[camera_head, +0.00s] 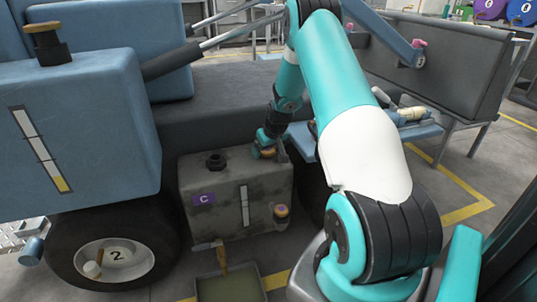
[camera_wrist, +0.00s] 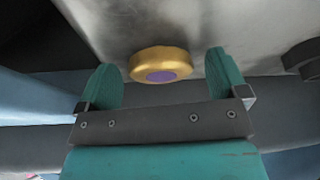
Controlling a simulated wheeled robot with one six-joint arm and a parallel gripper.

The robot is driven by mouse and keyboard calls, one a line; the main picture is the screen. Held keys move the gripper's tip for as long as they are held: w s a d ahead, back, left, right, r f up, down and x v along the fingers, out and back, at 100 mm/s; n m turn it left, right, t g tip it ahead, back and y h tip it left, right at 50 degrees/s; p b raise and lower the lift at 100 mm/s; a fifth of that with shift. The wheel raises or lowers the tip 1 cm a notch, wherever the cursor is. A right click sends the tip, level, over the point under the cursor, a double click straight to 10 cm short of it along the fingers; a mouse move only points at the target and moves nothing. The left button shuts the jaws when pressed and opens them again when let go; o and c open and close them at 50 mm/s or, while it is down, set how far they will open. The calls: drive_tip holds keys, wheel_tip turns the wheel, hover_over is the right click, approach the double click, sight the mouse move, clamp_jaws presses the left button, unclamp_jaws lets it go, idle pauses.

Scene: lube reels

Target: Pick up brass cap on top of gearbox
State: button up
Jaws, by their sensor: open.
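The brass cap (camera_wrist: 160,64) is gold with a purple centre. In the wrist view it lies just beyond and between my fingertips, against a grey metal surface. In the head view the cap (camera_head: 268,153) is small and partly hidden by my gripper (camera_head: 267,143), at the top right of the grey gearbox (camera_head: 225,184) marked C. In the wrist view my gripper (camera_wrist: 165,78) has two teal fingers spread apart, with nothing held between them. I cannot tell whether a finger touches the cap.
A black open neck (camera_head: 216,161) stands on the gearbox top, left of the cap. A second brass-and-purple fitting (camera_head: 282,211) is on the gearbox front. A blue tank (camera_head: 80,130) with a brass-topped cap (camera_head: 46,35) is at left. A tray (camera_head: 230,288) sits below.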

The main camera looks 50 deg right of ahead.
drive_tip(key=c, duration=1)
drive_tip(key=shift+r, duration=0.1)
drive_tip(key=shift+c, duration=0.2)
